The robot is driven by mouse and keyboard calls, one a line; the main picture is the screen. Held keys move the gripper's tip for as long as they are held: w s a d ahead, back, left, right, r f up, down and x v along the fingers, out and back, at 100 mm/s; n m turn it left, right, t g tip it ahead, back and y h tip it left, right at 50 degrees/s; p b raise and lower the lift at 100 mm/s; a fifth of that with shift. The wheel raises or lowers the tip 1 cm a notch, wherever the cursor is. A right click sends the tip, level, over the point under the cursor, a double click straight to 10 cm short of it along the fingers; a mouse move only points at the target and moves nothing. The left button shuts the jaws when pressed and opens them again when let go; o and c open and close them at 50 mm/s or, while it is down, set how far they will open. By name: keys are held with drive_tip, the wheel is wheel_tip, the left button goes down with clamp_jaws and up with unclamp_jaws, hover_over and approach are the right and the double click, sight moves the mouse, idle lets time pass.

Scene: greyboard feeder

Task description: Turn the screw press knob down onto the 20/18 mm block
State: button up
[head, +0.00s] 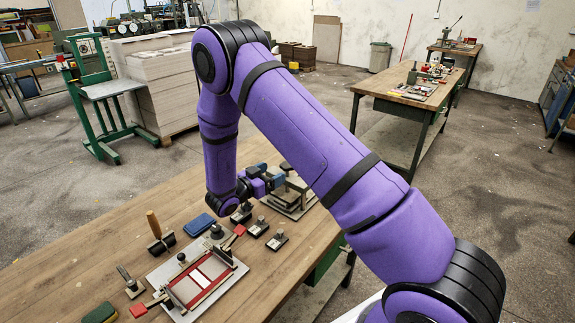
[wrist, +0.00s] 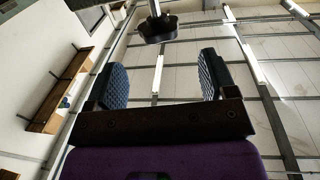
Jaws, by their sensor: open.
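The screw press (head: 293,200) stands on the bench beyond my gripper, partly hidden behind it and my arm. In the wrist view a dark round knob (wrist: 157,28) on a thin metal shaft shows ahead of my fingertips, roughly between them across the picture. My gripper (wrist: 161,62) is open, with two blue ribbed pads apart and nothing between them. In the head view my gripper (head: 272,178) is low over the bench, beside the press. Whether it touches the press cannot be told there. I cannot make out the 20/18 mm block or any marking on it.
Small knobbed blocks (head: 277,240) stand in front of the press. A red-framed plate fixture (head: 200,280), a blue pad (head: 199,225) and a wooden-handled tool (head: 157,232) are nearer. Bare bench (head: 110,238) lies at left. The wrist view looks up at the ceiling.

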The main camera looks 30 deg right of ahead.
sight(282, 167)
drive_tip(key=x, duration=0.7)
drive_tip(key=shift+w+d, duration=0.15)
drive_tip(key=shift+d, duration=0.25)
drive_tip(key=c, duration=0.9)
